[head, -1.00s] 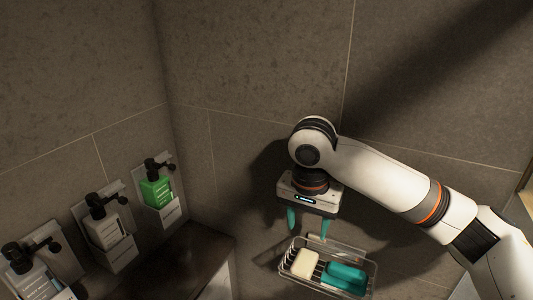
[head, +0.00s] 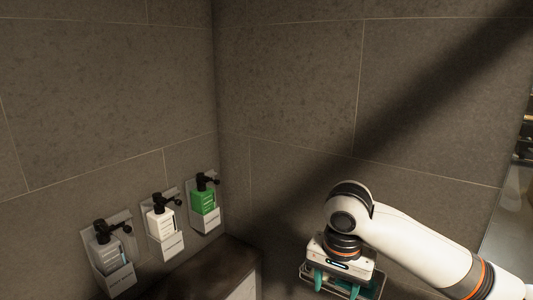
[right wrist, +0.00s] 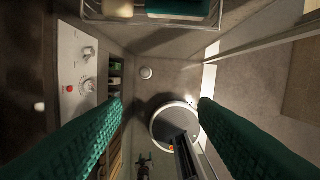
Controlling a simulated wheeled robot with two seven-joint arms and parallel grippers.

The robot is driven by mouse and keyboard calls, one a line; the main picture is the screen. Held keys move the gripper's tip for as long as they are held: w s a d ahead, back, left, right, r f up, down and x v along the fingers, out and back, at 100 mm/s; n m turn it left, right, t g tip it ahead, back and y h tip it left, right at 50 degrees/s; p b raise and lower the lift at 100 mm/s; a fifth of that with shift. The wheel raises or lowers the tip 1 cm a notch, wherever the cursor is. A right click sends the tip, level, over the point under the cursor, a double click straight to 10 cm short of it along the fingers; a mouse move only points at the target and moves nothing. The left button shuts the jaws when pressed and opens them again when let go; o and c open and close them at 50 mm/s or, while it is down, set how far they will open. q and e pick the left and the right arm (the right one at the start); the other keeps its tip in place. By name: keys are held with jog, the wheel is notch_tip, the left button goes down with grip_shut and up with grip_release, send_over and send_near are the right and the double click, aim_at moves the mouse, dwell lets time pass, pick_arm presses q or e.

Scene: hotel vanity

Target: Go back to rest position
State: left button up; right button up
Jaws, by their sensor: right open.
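My right gripper (head: 336,290) is at the lower right of the head view, pointing down, with its teal fingers apart. It is open and nothing shows between its fingers in the right wrist view (right wrist: 158,106). A wire basket on the wall (head: 304,271) is mostly hidden by the gripper in the head view. Its edge crosses the top of the right wrist view (right wrist: 150,20), where a cream soap bar (right wrist: 118,8) and a teal item (right wrist: 180,6) show in it. My left gripper is in neither view.
Three wall-mounted dispensers, one green (head: 204,201), one white (head: 161,222) and one grey-white (head: 108,254), hang at the left. A dark counter (head: 205,268) lies below them. A pale panel with knobs (right wrist: 82,70) shows at left in the right wrist view. The upper wall is clear.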

jog(key=s+a+f+n+t+y, duration=0.1)
jog(key=s+a+f+n+y, duration=0.2)
jog(key=f, duration=0.5)
jog(key=s+a+f+n+y, duration=0.1)
jog(key=s+a+f+n, duration=0.3)
jog(key=f, duration=0.4)
jog(key=s+d+f+n+t+h, duration=0.1)
jog(key=s+d+f+h, duration=0.1)
jog(key=s+d+f, duration=0.4)
jog(key=s+d+f+h, duration=0.1)
jog(key=s+d+f, duration=0.2)
jog(key=s+d, duration=0.7)
notch_tip(320, 180, down, 33)
jog(key=s+a+g+b, duration=0.1)
jog(key=s+a+b, duration=0.1)
jog(key=b, duration=0.4)
pick_arm(q)
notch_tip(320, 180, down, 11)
jog(key=b, duration=0.5)
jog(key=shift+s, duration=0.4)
pick_arm(e)
jog(key=s+d+f+g, duration=0.1)
jog(key=s+d+f, duration=0.2)
jog(key=s+f, duration=1.3)
notch_tip(320, 180, down, 4)
jog(key=shift+d+r+h, duration=0.1)
jog(key=shift+d+h, duration=0.1)
jog(key=shift+h, duration=0.1)
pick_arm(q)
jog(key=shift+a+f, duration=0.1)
